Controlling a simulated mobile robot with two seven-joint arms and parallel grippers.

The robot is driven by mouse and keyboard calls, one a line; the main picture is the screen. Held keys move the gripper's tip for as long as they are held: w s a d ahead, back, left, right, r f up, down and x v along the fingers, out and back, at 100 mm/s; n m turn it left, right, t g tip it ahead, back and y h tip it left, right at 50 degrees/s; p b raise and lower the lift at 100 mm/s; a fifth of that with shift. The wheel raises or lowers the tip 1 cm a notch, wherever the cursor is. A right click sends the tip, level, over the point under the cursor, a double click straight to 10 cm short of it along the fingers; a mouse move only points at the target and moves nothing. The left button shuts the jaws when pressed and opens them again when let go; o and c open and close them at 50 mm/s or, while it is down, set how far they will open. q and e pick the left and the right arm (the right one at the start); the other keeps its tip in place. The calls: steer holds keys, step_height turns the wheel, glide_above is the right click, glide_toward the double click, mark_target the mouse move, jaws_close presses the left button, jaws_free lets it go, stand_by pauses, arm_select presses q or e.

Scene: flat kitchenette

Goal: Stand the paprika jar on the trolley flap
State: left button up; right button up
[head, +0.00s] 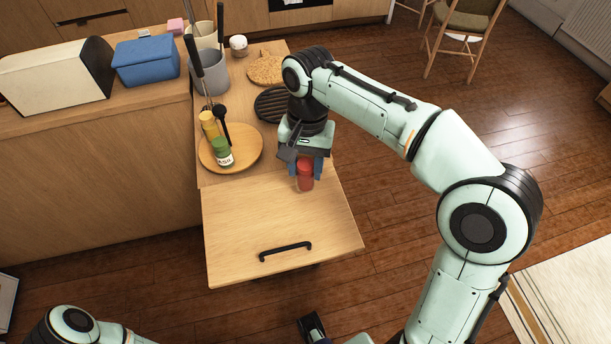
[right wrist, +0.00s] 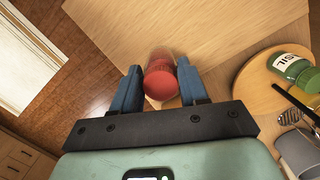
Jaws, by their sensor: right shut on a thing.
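The red paprika jar (head: 305,181) is between the blue fingers of my right gripper (head: 305,168), which is shut on it. The jar looks upright in the head view, over the rear right part of the trolley flap (head: 240,225). I cannot tell whether its base touches the flap. In the right wrist view the red jar (right wrist: 160,80) sits between the fingertips of my right gripper (right wrist: 160,90), with the pale wooden flap (right wrist: 190,25) beyond. The flap is level, bare elsewhere, with a black handle near its front edge.
A round wooden board (head: 245,155) behind the flap holds a green-capped basil jar (head: 223,154) and a yellowish jar (head: 208,125). A grey utensil pot (head: 208,72), a black ribbed trivet (head: 271,105) and a cork mat (head: 266,69) stand farther back. The flap's left and front are clear.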

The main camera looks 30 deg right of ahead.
mark_target(305, 176)
steer(key=shift+f+b, duration=0.3)
steer(key=shift+f, duration=1.5)
steer(key=shift+f, duration=0.1)
steer(key=o, duration=1.2)
steer(key=shift+f, duration=0.1)
steer(key=r+p, duration=0.1)
steer(key=r, duration=0.3)
steer(key=r+p, duration=0.1)
steer(key=r, duration=0.3)
steer(key=w+d+r+p, duration=0.1)
steer(key=r, duration=0.3)
steer(key=shift+r, duration=0.15)
